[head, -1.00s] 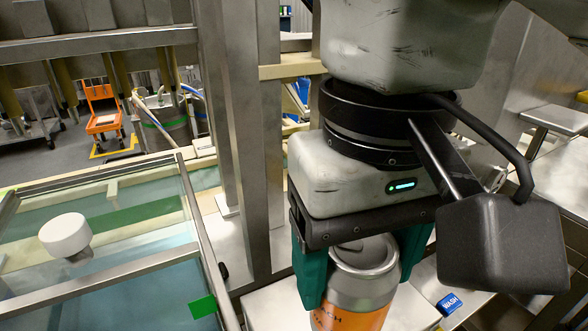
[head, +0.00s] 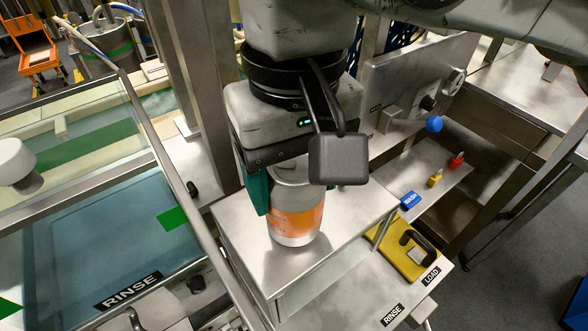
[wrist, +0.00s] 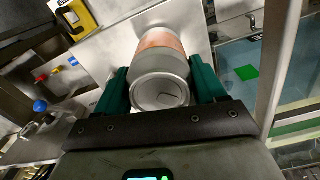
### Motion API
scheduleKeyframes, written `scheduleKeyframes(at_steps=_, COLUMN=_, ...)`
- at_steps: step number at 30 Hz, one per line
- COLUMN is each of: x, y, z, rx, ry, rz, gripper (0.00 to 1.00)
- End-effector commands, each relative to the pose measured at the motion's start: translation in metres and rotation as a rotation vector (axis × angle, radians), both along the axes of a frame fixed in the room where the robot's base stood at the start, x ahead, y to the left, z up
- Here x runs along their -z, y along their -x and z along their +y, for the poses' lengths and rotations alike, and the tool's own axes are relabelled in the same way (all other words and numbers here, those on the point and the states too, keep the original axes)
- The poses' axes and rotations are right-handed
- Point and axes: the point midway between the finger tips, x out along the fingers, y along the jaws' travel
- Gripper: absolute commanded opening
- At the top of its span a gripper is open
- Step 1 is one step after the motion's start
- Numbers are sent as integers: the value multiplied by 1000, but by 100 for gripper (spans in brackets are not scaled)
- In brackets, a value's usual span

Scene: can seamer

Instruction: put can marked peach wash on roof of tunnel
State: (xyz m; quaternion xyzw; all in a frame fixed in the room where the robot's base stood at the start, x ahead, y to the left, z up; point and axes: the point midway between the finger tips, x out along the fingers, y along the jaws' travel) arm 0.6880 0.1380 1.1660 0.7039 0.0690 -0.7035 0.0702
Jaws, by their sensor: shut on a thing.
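A silver can with an orange label (head: 296,218) is upright between the teal fingers of my gripper (head: 282,200). Its label text is too small to read now. The can's base is over the bare steel roof of the tunnel (head: 345,212), near the roof's middle. It looks at or very close to the surface; I cannot tell if it touches. In the wrist view, the can (wrist: 160,75) shows its lid towards me, with a finger of my gripper (wrist: 160,84) on each side, shut on it. In the head view the far finger is mostly hidden.
Left of the tunnel is a glass-topped rinse tank (head: 95,235) with a metal frame. A yellow block with a black handle (head: 408,250) sits at the tunnel's right. Blue, yellow and red tags lie on a shelf (head: 425,168) behind. The roof around the can is clear.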

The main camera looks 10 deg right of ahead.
Motion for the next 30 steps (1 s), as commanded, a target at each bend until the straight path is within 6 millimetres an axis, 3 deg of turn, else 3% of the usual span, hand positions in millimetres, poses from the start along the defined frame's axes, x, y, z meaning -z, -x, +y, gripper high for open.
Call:
scheduleKeyframes(at_steps=1, x=2, y=0, z=0, rx=0, ry=-1, rz=0, gripper=24)
scheduleKeyframes(at_steps=2, x=2, y=0, z=0, rx=0, ry=0, rz=1, gripper=72)
scheduleKeyframes(at_steps=9, x=1, y=0, z=0, rx=0, ry=0, rz=1, gripper=95)
scheduleKeyframes(at_steps=20, x=-5, y=0, z=0, rx=0, ry=1, rz=-1, gripper=96)
scheduleKeyframes(at_steps=30, x=-67, y=-1, z=1, rx=1, ry=-1, rz=-3, gripper=96)
